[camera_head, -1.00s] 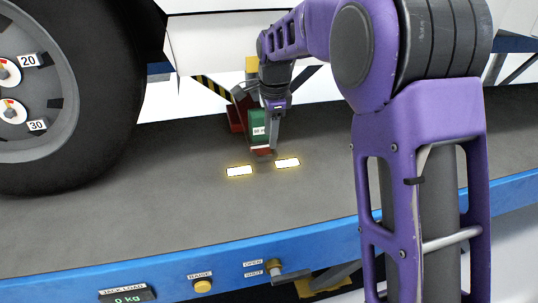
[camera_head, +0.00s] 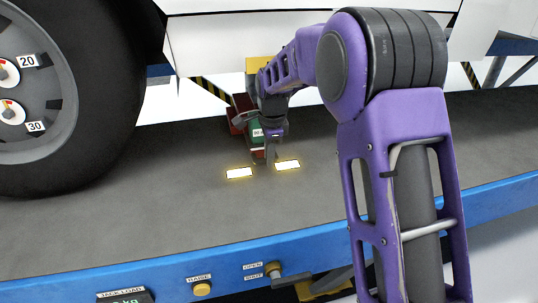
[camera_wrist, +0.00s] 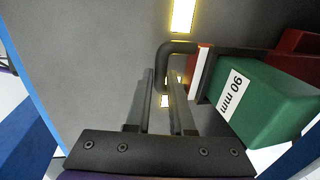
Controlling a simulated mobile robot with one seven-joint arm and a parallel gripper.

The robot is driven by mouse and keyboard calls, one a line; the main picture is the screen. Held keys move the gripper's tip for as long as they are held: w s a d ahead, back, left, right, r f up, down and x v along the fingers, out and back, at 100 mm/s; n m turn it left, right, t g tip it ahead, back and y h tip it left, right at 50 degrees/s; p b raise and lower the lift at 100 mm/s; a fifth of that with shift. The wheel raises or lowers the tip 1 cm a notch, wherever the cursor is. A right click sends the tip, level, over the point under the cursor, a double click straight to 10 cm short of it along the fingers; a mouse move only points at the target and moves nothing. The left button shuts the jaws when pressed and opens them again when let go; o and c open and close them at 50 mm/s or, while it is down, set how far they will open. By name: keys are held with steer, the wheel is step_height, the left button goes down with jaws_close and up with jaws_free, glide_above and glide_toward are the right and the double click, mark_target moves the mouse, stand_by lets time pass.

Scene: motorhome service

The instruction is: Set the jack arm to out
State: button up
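In the head view my gripper (camera_head: 270,148) is low over the grey deck, just right of the green block (camera_head: 256,132), and hides most of the bar.
Two glowing yellow-edged strips (camera_head: 239,173) (camera_head: 288,164) lie on the deck (camera_head: 150,210). Red blocks (camera_head: 238,122) stand by the green one. A large wheel (camera_head: 50,80) is at left. A blue rail (camera_head: 180,262) with a RAISE button (camera_head: 202,289) and OPEN/SHUT valve (camera_head: 280,274) runs along the front.

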jaws_close()
stand_by(1.1)
